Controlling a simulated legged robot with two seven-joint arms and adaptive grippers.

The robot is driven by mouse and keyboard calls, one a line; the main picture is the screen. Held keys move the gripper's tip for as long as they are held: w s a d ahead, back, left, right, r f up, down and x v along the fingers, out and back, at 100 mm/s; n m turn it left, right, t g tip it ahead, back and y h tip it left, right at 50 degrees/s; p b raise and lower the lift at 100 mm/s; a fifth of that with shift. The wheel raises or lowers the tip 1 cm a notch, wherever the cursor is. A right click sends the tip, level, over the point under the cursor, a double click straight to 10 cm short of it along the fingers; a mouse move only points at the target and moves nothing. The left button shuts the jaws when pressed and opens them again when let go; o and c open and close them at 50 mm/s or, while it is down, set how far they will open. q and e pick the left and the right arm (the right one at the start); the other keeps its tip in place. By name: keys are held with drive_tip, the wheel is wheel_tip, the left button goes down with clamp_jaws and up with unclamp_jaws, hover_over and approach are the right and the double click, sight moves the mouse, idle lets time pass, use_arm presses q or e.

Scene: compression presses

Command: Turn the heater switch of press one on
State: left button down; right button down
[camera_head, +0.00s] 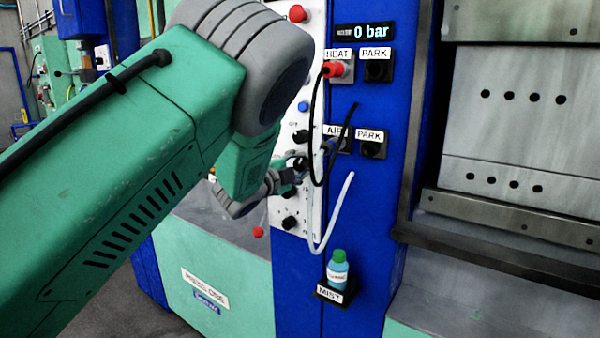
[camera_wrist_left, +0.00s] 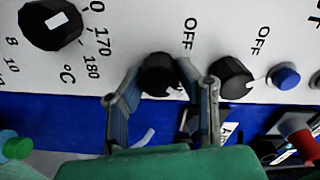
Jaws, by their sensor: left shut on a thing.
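The white control panel (camera_head: 313,75) of the press carries several black knobs; I cannot read which one is the heater switch. My left gripper (camera_head: 291,172) is at the panel, and its arm covers much of the panel's left side. In the left wrist view my left gripper (camera_wrist_left: 162,84) has its two fingers on either side of a black rotary switch (camera_wrist_left: 160,70), shut on it. An OFF label stands beside this switch; its pointer is mostly hidden. A second black switch (camera_wrist_left: 232,76), also marked OFF, is just outside the right finger. My right gripper is not in view.
A black dial (camera_wrist_left: 50,22) with a °C scale and a blue button (camera_wrist_left: 285,77) flank the switches. A red plug (camera_head: 333,69) sits in the HEAT socket, with hoses hanging close to my gripper. A bottle (camera_head: 338,268) stands on the MIST holder below.

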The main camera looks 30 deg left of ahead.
use_arm(q)
drive_tip(key=shift+d+f, duration=0.1)
drive_tip(key=shift+f, duration=0.15)
drive_tip(key=c, duration=1.2)
unclamp_jaws()
drive_tip(key=shift+m, duration=0.3)
drive_tip(key=shift+r, duration=0.1)
drive_tip(key=shift+s, duration=0.15)
drive_tip(key=s, duration=0.7)
drive_tip(key=s+a, duration=0.1)
drive_tip(key=s, duration=0.3)
drive_tip(key=shift+s, duration=0.35)
